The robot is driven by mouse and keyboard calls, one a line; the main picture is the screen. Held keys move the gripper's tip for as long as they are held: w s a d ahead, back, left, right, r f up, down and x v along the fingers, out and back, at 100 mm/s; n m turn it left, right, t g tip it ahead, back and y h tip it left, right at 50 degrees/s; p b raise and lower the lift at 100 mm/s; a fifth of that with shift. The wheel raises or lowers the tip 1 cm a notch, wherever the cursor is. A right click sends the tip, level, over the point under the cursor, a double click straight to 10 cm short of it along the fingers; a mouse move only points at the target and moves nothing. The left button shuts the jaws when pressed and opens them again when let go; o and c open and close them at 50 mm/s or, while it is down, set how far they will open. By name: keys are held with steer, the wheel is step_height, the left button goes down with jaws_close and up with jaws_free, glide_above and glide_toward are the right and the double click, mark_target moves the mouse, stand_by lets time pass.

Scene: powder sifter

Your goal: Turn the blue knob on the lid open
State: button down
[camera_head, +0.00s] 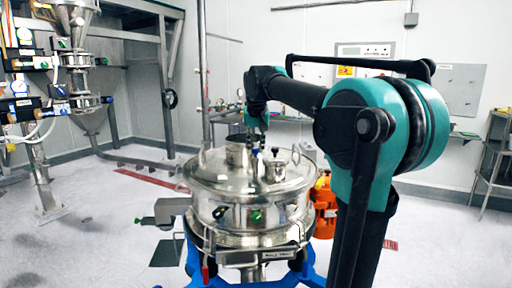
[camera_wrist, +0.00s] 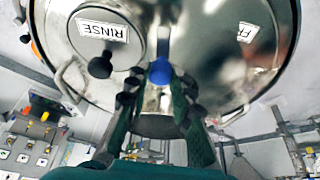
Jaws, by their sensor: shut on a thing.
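The blue knob (camera_wrist: 160,72) shows on the shiny steel lid (camera_wrist: 205,62) in the wrist view. My gripper (camera_wrist: 159,86) has one teal-and-black finger on each side of the knob and is shut on it. In the head view my gripper (camera_head: 262,146) reaches down to the top of the round steel sifter lid (camera_head: 212,172). The knob is too small there to make out clearly between the fingers.
Beside the knob is a round cover with a black knob (camera_wrist: 100,67) and a RINSE label (camera_wrist: 102,28). An orange motor (camera_head: 325,207) stands right of the sifter. Steel piping (camera_head: 85,85) stands at the left. The floor at the front left is mostly clear.

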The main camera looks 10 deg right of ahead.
steer(key=shift+m+h, duration=0.3)
steer(key=shift+m, duration=0.3)
steer(key=c, duration=1.3)
jaws_free()
steer(key=v, duration=1.2)
steer(key=shift+w+a, duration=0.1)
